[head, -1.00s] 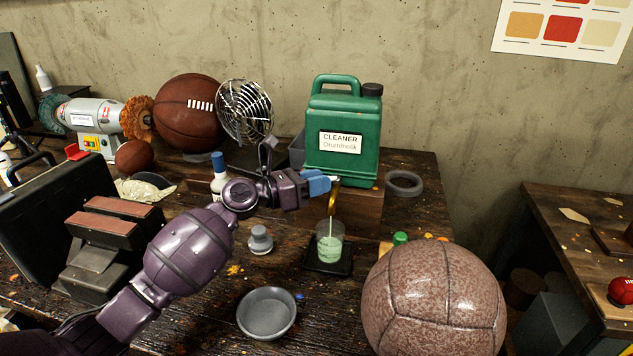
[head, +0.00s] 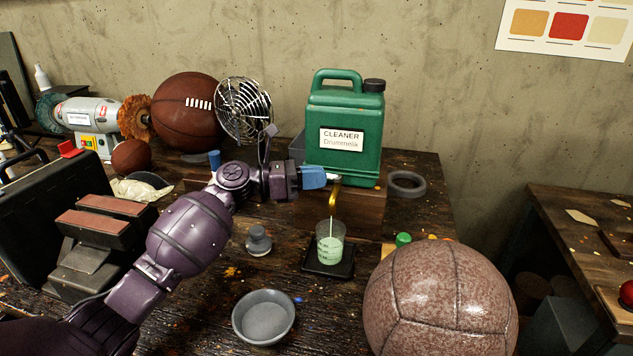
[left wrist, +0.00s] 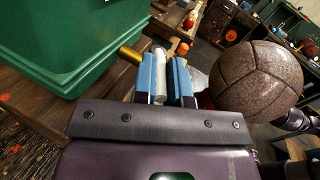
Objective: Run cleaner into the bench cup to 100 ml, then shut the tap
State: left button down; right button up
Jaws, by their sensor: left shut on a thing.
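A green can (head: 344,112) labelled CLEANER stands on a wooden block (head: 345,209). A brass spout (head: 334,193) at its front points down. My left gripper (head: 330,178), with blue fingers, is at the tap. In the left wrist view it (left wrist: 167,80) is shut on a pale tap lever (left wrist: 160,62). A thin stream falls from the spout into the clear bench cup (head: 330,228). The cup stands on a black pad (head: 318,266) and is more than half full of pale green liquid. Its marks are too small to read. My right gripper is not in view.
A large brown leather ball (head: 438,300) sits right of the cup. A grey bowl (head: 264,317) and a grey knobbed piece (head: 258,241) lie to the left. A grey ring (head: 406,184) lies right of the can. A wire fan (head: 243,110) stands behind my arm.

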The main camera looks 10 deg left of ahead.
pick_arm(q)
jog(key=shift+w+f+m+g, duration=0.1)
jog(key=shift+m+g, duration=0.2)
jog(key=shift+g, duration=0.1)
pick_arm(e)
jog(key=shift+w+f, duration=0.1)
pick_arm(q)
jog(key=c, duration=1.2)
grip_release()
jog(key=shift+o, duration=0.2)
notch_tip(320, 180, up, 20)
jog(key=p, duration=0.3)
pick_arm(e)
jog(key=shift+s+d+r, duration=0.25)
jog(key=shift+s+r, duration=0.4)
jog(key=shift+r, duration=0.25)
